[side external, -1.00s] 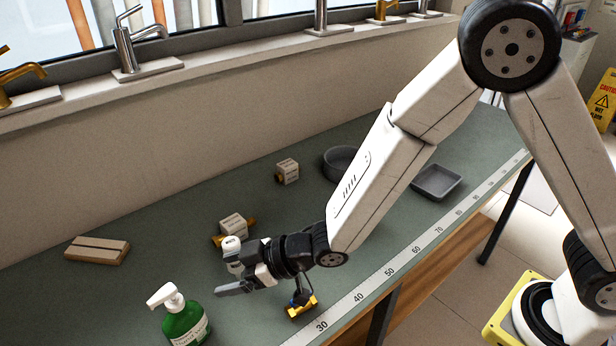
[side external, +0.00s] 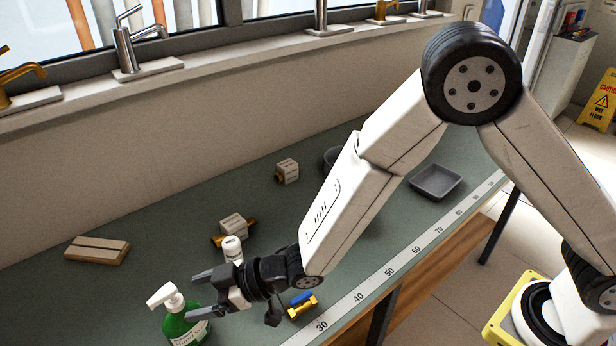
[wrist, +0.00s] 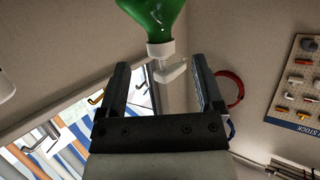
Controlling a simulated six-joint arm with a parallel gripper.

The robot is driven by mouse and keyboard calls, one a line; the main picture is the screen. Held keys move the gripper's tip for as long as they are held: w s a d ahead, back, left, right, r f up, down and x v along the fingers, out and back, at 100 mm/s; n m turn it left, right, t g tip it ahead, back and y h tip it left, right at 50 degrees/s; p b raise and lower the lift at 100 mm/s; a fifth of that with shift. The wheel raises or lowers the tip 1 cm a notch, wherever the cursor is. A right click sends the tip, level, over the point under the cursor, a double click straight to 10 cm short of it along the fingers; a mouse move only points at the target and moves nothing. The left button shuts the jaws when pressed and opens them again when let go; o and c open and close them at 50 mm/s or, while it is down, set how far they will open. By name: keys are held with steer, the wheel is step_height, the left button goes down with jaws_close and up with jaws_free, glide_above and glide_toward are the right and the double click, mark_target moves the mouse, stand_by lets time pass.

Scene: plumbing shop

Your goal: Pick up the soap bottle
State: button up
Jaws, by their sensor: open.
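The green soap bottle (side external: 184,325) with a white pump head stands upright at the front left of the bench in the side view, its lower part cut off by the frame. My gripper (side external: 193,293) is open, with its fingers pointing at the bottle, one finger on the far side and one lower and nearer. In the wrist view the bottle (wrist: 153,16) hangs upside down at the top, with its white pump (wrist: 168,70) between the two spread fingers of my gripper (wrist: 163,75). I cannot tell whether either finger touches the bottle.
A white-capped container (side external: 232,248) stands just behind my gripper, beside a boxed brass fitting (side external: 234,225). A blue-handled brass valve (side external: 302,305) lies near the bench's ruler edge (side external: 375,285). A wooden block (side external: 97,250) lies left; a grey tray (side external: 436,182) is farther right.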

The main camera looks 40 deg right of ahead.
mark_target(183, 301)
steer(key=shift+x, duration=2.6)
steer(key=shift+r, duration=0.1)
steer(key=shift+c, duration=0.2)
jaws_close()
